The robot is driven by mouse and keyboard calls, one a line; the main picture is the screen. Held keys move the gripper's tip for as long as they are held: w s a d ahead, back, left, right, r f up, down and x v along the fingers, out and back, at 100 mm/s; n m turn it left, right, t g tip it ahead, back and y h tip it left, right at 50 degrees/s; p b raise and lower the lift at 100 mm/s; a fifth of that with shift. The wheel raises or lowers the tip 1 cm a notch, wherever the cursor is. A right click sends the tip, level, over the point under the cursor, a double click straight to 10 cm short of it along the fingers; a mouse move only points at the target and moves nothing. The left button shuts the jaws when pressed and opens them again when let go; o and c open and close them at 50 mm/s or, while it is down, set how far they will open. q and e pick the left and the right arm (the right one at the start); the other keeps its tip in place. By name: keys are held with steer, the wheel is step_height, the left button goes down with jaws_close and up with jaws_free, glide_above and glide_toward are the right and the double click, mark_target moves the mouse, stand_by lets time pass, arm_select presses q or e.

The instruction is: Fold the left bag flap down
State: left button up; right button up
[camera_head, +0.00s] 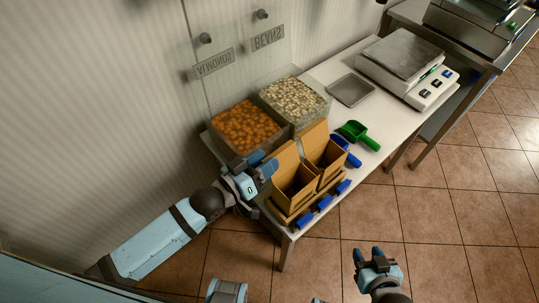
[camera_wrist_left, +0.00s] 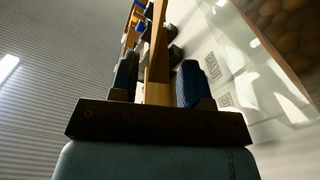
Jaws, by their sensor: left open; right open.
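The left bag (camera_head: 291,194) is a brown open-topped bag on the near end of the white table. Its flap (camera_head: 284,159) stands up at the back. A similar right bag (camera_head: 329,169) stands beside it, flap (camera_head: 314,136) also up. My left gripper (camera_head: 263,172) is at the left edge of the left bag's flap. In the left wrist view, my left gripper (camera_wrist_left: 158,84) is open, with a brown upright panel (camera_wrist_left: 158,62) between its blue-padded fingers; contact cannot be told. My right gripper (camera_head: 367,256) is open and empty, right of the table above the floor.
Bins of orange almonds (camera_head: 246,126) and pale beans (camera_head: 294,98) stand behind the bags against the wall. A green scoop (camera_head: 356,132), a grey tray (camera_head: 351,90) and a scale (camera_head: 402,56) lie farther along the table. Blue clips (camera_head: 324,203) line the front.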

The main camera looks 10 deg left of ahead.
arm_select(q)
steer(key=shift+x, duration=0.95)
jaws_close()
